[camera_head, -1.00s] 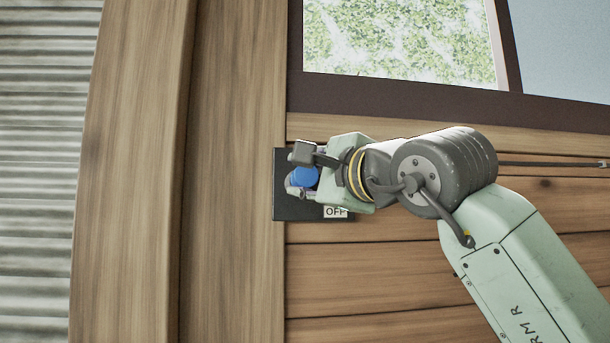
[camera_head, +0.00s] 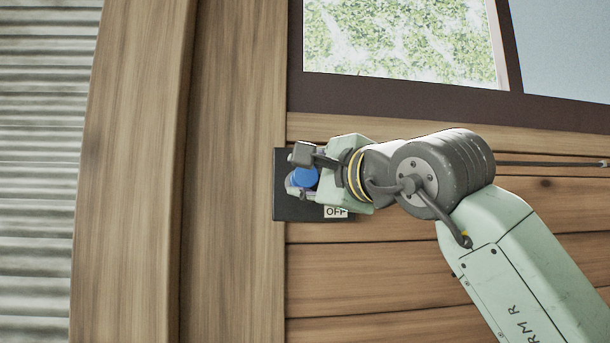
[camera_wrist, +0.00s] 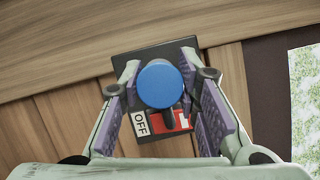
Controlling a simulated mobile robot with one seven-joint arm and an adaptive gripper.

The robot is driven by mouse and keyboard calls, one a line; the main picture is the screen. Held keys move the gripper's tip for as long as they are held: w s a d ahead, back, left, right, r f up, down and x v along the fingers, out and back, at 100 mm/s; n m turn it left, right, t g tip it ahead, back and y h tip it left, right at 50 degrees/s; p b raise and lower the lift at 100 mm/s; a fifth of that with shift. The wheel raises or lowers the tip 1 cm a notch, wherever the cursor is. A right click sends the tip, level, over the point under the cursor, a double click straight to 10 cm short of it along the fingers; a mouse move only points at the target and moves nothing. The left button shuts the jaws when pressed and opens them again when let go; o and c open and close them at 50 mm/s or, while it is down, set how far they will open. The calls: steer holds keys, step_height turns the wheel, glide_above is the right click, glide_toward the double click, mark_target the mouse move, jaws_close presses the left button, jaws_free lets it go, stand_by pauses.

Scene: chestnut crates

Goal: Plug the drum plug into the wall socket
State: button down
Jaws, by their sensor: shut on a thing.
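The drum plug (camera_head: 306,177) shows as a blue round body between the fingers of my gripper (camera_head: 301,172). In the wrist view the blue plug (camera_wrist: 160,84) stands between the two fingertips of my gripper (camera_wrist: 160,82), its round end facing the camera. My gripper is shut on it. The wall socket is a black plate (camera_head: 283,207) behind the gripper, with an "OFF" label; the plate also shows in the wrist view (camera_wrist: 150,58), with a red part and a dark lever below the plug. The plug hides the socket opening, and I cannot tell how deep the plug sits.
A thick wooden post (camera_head: 232,200) stands directly left of the plate. A dark-framed window (camera_head: 400,45) lies above right. Plank wall (camera_head: 370,265) is clear below. A thin dark cable or rod (camera_head: 550,164) runs along the wall at right. Corrugated metal (camera_head: 40,170) is far left.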

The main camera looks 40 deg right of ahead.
steer(key=shift+w+d+p, duration=0.3)
steer(key=shift+w+d, duration=0.15)
steer(key=shift+w, duration=0.25)
steer(key=shift+w+d+p, duration=0.25)
steer(key=shift+w+d, duration=0.15)
steer(key=shift+w, duration=0.3)
steer(key=c, duration=1.1)
jaws_free()
steer(key=v, duration=1.2)
steer(key=shift+r, duration=0.1)
